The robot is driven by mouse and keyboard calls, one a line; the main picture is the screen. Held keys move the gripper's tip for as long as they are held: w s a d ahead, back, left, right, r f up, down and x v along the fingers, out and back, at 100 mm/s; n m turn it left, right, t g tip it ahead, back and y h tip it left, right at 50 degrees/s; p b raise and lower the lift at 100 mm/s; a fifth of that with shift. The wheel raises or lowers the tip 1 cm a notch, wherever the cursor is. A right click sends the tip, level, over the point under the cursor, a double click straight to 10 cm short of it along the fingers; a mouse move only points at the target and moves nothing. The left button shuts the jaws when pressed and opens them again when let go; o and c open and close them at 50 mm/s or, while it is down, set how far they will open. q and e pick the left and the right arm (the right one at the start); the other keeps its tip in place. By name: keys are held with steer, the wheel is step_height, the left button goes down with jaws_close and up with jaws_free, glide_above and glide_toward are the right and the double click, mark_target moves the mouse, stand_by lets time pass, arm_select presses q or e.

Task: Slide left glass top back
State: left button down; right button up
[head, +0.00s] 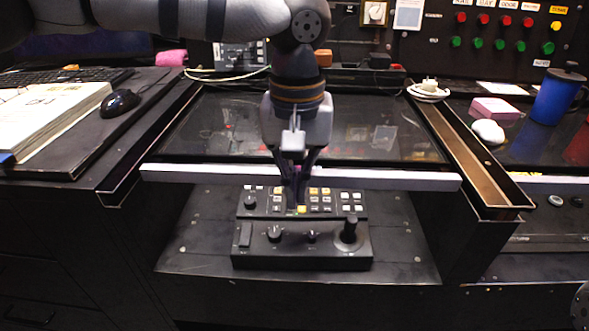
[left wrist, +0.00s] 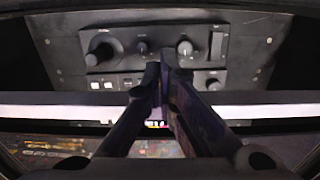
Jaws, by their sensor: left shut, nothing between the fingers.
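The left glass top (head: 200,128) is a dark, reflective pane in the middle of the head view. A pale bar (head: 400,179) runs along its front edge, and it also crosses the left wrist view (left wrist: 50,112). My left gripper (head: 297,204) points down with its fingers shut and empty. In the head view its fingers overlap the bar and end over the control box; contact cannot be told. In the left wrist view the fingertips (left wrist: 158,76) show against the control box.
A black control box (head: 300,258) with knobs, buttons and a joystick sits on a shelf in front of the bar. A metal-edged rail (head: 470,160) flanks the glass on the right. A white dish (head: 428,92) stands behind. A book (head: 50,115) and mouse (head: 119,102) lie left.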

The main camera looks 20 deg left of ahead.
arm_select(q)
steer(key=shift+w+a, duration=0.2)
steer(key=shift+w, duration=0.5)
steer(key=shift+w+a, duration=0.2)
steer(key=shift+w, duration=0.5)
steer(key=shift+w+a, duration=0.3)
steer(key=shift+w, duration=0.7)
steer(key=shift+w+a, duration=0.25)
steer(key=shift+w, duration=0.75)
steer(key=shift+w+a, duration=0.3)
steer(key=shift+w, duration=0.7)
arm_select(e)
steer(key=shift+f, duration=0.1)
